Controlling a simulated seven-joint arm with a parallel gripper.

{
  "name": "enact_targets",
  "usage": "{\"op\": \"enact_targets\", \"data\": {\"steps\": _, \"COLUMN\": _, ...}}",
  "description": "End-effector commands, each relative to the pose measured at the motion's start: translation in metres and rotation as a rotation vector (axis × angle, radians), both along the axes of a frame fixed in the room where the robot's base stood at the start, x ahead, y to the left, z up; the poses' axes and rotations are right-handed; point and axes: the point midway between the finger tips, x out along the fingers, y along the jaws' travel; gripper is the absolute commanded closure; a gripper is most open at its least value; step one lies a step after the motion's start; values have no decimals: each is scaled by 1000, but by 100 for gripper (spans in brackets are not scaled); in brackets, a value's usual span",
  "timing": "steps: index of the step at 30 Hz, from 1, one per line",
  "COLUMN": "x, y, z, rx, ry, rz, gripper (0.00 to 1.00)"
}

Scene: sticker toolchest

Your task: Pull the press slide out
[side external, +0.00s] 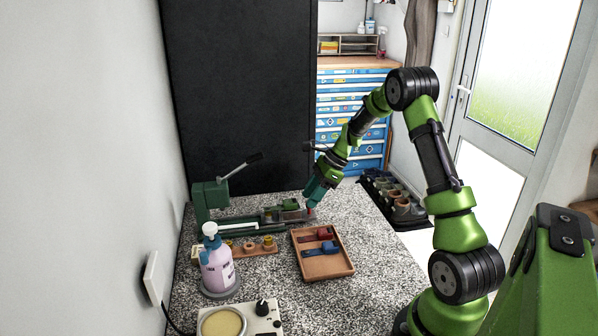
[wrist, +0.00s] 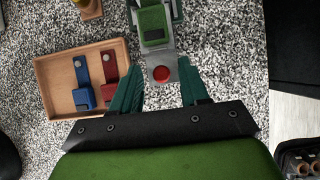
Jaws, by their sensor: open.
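The green press (side external: 207,198) stands on the speckled worktop at the left, with a lever arm angled up to the right. Its slide (side external: 292,214) lies low along the press bed and points right toward my arm. In the wrist view the slide's grey end (wrist: 160,58) carries a round red knob (wrist: 161,74). My gripper (side external: 310,205) is over this end, pointing down. In the wrist view my gripper (wrist: 159,70) is open, with one teal finger on each side of the grey end. I cannot tell whether either finger touches it.
A wooden tray (side external: 346,272) with red and blue clip-like pieces lies close in front of the slide. A pump bottle (side external: 217,270), a small wooden rack (side external: 238,256) and a white device with a knob (side external: 272,318) stand nearer the camera. The worktop right of the tray is clear.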

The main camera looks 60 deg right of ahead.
Motion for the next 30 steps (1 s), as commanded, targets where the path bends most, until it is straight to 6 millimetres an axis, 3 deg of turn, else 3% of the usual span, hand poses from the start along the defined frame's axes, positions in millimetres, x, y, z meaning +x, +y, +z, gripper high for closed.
{"op": "enact_targets", "data": {"steps": 15, "x": 0, "y": 0, "z": 29, "rx": 1, "ry": -1, "rz": 0, "gripper": 55}}
{"op": "enact_targets", "data": {"steps": 26, "x": 0, "y": 0, "z": 30, "rx": -2, "ry": -3, "rz": 6, "gripper": 55}}
{"op": "enact_targets", "data": {"steps": 30, "x": -7, "y": 0, "z": 21, "rx": -55, "ry": -16, "rz": 97, "gripper": 55}}
